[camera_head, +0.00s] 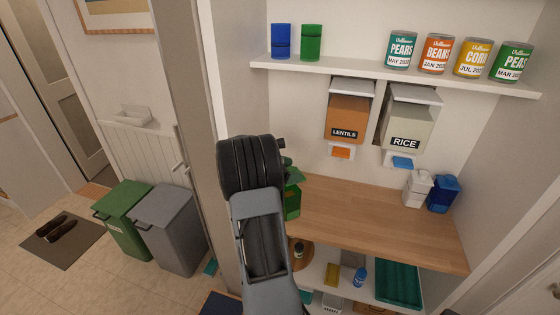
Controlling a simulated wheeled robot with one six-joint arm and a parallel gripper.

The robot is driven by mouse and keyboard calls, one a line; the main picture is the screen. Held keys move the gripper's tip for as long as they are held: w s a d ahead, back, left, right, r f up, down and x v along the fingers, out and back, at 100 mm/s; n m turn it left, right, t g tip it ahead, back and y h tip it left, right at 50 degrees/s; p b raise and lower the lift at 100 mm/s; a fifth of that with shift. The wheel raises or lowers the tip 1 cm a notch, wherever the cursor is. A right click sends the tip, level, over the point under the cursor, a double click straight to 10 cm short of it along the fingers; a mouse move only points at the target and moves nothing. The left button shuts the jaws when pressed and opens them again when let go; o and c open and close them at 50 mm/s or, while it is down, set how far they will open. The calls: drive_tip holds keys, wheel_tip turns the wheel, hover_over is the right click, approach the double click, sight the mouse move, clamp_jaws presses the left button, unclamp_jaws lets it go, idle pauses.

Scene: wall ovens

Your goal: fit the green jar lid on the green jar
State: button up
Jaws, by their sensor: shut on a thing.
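The green jar (291,203) stands at the left end of the wooden counter, partly hidden behind my arm. The green jar lid (293,177) shows just above it, and a small green part rises higher beside my wrist. My gripper (281,152) is mostly hidden by my own dark wrist and is shut on the green jar lid. The lid is at or just over the jar's mouth. I cannot tell whether it touches the rim or sits level.
A white jar (417,189) and a blue jar (443,194) stand at the counter's right end. The wooden counter (350,213) between is clear. Lentils (347,112) and rice (406,120) dispensers hang above. A door-frame post (190,110) stands close left of my arm.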

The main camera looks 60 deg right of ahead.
drive_tip(key=shift+w+d+r, duration=0.25)
drive_tip(key=shift+d+r, duration=0.15)
drive_tip(key=shift+r, duration=0.1)
drive_tip(key=shift+w+f, duration=0.15)
drive_tip(key=shift+w, duration=0.05)
wheel_tip(320, 180, down, 6)
drive_tip(key=b, duration=0.5)
drive_tip(key=shift+f, duration=0.2)
drive_tip(key=shift+a+f, duration=0.2)
idle(0.5)
drive_tip(key=o, duration=0.7)
drive_tip(key=shift+o, duration=0.2)
